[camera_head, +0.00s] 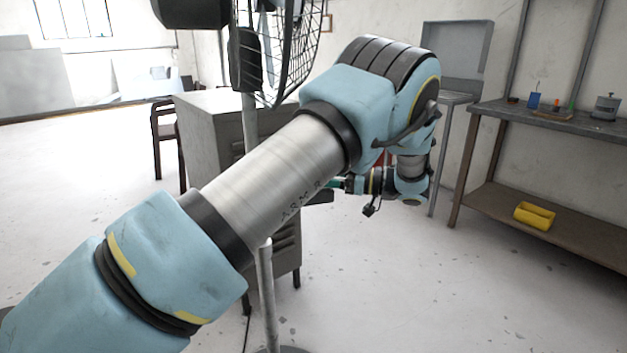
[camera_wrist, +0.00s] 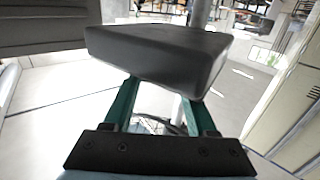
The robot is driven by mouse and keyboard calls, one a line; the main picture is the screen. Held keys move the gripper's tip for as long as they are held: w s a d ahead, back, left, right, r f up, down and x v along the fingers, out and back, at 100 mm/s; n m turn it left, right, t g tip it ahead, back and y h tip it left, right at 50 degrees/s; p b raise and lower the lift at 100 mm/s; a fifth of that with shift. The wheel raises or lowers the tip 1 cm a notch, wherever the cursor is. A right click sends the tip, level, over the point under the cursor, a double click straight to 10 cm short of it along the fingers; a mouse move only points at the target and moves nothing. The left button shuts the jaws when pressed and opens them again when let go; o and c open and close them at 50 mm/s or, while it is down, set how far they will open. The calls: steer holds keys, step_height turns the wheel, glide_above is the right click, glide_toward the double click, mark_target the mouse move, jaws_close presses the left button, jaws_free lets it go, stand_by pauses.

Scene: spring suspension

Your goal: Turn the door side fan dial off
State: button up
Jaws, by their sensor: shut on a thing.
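A pedestal fan with a black wire cage (camera_head: 292,45) stands at the upper middle of the head view, on a grey pole (camera_head: 249,115). A black box (camera_head: 246,60) is fixed to the pole below the fan head. My gripper (camera_head: 337,183) is partly hidden behind my arm, with a bit of green finger showing. In the wrist view my gripper (camera_wrist: 160,93) has its green fingers on a dark block (camera_wrist: 155,52), which hides the fingertips. A pole (camera_wrist: 199,15) shows behind the block. I cannot make out a dial or its setting in either view.
A grey cabinet (camera_head: 205,125) stands behind the pole, with a dark chair (camera_head: 163,135) beyond it. At right is a workbench (camera_head: 560,122) with small items, and a yellow object (camera_head: 534,215) on its lower shelf. Open floor (camera_head: 490,290) lies at the front right.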

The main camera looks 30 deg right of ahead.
steer(key=shift+w+r+n+g+y, duration=0.1)
steer(key=shift+r+n+g+y, duration=0.05)
steer(key=shift+n+g+y, duration=0.15)
steer(key=o, duration=1.4)
steer(key=shift+c, duration=0.2)
steer(key=b+v, duration=0.2)
steer(key=v, duration=0.9)
